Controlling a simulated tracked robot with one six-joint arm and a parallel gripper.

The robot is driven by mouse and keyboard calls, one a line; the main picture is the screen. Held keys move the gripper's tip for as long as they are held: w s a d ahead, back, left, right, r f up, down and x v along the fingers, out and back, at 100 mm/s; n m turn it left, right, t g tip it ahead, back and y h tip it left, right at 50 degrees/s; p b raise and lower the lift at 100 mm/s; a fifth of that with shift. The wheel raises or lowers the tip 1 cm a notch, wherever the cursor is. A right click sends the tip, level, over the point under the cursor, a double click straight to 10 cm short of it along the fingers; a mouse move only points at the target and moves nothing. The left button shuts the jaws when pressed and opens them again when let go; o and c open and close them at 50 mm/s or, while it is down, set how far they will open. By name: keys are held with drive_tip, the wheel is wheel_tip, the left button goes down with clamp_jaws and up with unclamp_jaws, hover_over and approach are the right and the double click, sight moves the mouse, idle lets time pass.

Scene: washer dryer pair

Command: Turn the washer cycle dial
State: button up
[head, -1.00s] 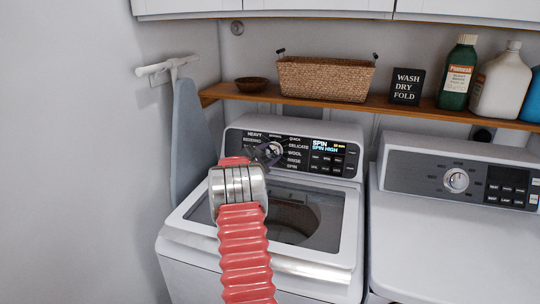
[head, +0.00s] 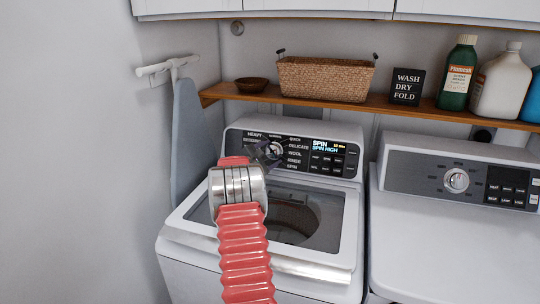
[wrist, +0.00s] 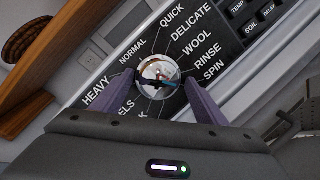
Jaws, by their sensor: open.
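The washer (head: 345,215) stands in the middle of the head view, its dark control panel at the back. Its cycle dial (wrist: 159,76) is a round, shiny knob ringed by labels such as HEAVY, NORMAL, QUICK, DELICATE, WOOL, RINSE and SPIN. The panel's display (head: 328,146) reads SPIN and SPIN HIGH. My gripper (wrist: 162,85) is open, with one purple finger on each side of the dial's lower part. I cannot tell whether the fingers touch it. In the head view my wrist hides part of the panel's left side, and the dial (head: 274,149) shows just past the gripper.
A dryer (head: 460,240) with its own knob (head: 456,180) stands to the right. A wooden shelf (head: 300,106) above carries a wicker basket (head: 325,78), a bowl, a sign and bottles. An ironing board (head: 188,135) hangs on the left wall.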

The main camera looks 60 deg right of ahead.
drive_tip(key=w+a+r, duration=0.1)
drive_tip(key=a, duration=1.2)
drive_tip(key=shift+a+r, duration=0.35)
idle(0.4)
drive_tip(key=s+a+r+m+t+y, duration=0.1)
drive_tip(key=a+r+m+y, duration=0.2)
drive_tip(key=a, duration=1.1)
drive_tip(key=s+a+r+m+t+y, duration=0.1)
drive_tip(key=a+r+m+y, duration=0.25)
drive_tip(key=a, duration=1.15)
drive_tip(key=s+a+f+t+y, duration=0.1)
drive_tip(key=s+a+y, duration=0.2)
drive_tip(key=a, duration=0.9)
drive_tip(key=s+a+f+t+y, duration=0.1)
drive_tip(key=s+a+t+y, duration=0.1)
drive_tip(key=a, duration=1.1)
drive_tip(key=s+a+f+m+t+y, duration=0.1)
drive_tip(key=s+a+y, duration=0.4)
drive_tip(key=a, duration=0.8)
drive_tip(key=shift+s+f+t, duration=0.15)
drive_tip(key=shift+s+t, duration=0.25)
drive_tip(key=shift+s, duration=0.1)
